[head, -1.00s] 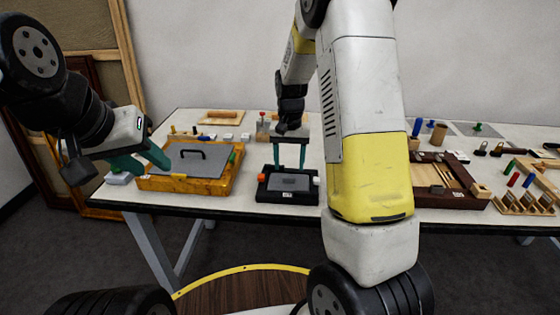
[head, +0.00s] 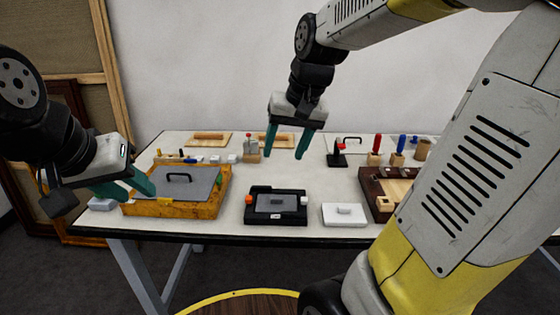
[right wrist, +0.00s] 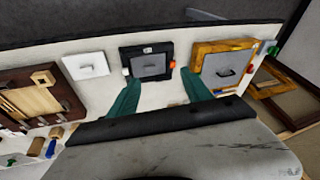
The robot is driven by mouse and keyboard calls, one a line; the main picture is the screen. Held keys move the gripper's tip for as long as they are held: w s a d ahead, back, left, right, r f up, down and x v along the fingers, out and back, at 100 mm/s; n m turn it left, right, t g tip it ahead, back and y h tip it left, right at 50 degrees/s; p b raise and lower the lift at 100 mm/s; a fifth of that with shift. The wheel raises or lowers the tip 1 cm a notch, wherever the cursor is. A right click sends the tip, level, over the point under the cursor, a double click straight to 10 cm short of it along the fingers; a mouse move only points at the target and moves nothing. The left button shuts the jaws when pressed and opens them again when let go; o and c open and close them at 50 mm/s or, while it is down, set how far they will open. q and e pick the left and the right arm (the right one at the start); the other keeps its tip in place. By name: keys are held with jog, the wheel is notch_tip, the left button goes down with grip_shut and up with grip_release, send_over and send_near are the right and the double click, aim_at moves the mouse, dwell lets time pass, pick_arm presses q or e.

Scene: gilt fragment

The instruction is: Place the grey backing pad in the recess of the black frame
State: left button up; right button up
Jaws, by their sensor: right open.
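The grey backing pad (head: 276,208) with a small grip block lies within the rim of the black frame (head: 252,214). It looks flat, but its exact seating is too small to tell. In the right wrist view, the pad (right wrist: 147,69) also shows inside the black frame (right wrist: 126,54). My right gripper (head: 287,154) is open and empty, above and behind the frame, with its fingers pointing down. It also shows in the right wrist view (right wrist: 160,95). My left gripper (head: 140,192) has its fingers apart at the left end of the gilt frame (head: 190,210).
The gilt frame holds a grey panel (head: 195,187) with a black handle. A white plate (head: 334,217) with a block lies right of the black frame. A brown wooden tray (head: 372,190) stands farther right. Small blocks and wooden boards line the back.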

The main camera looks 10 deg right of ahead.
jog(key=s+a+r+n+t, duration=0.1)
jog(key=s+t, duration=0.1)
jog(key=s, duration=0.8)
jog(key=shift+s+r+n+t, duration=0.2)
jog(key=shift+s+n+t, duration=0.15)
jog(key=shift+n+t, duration=0.05)
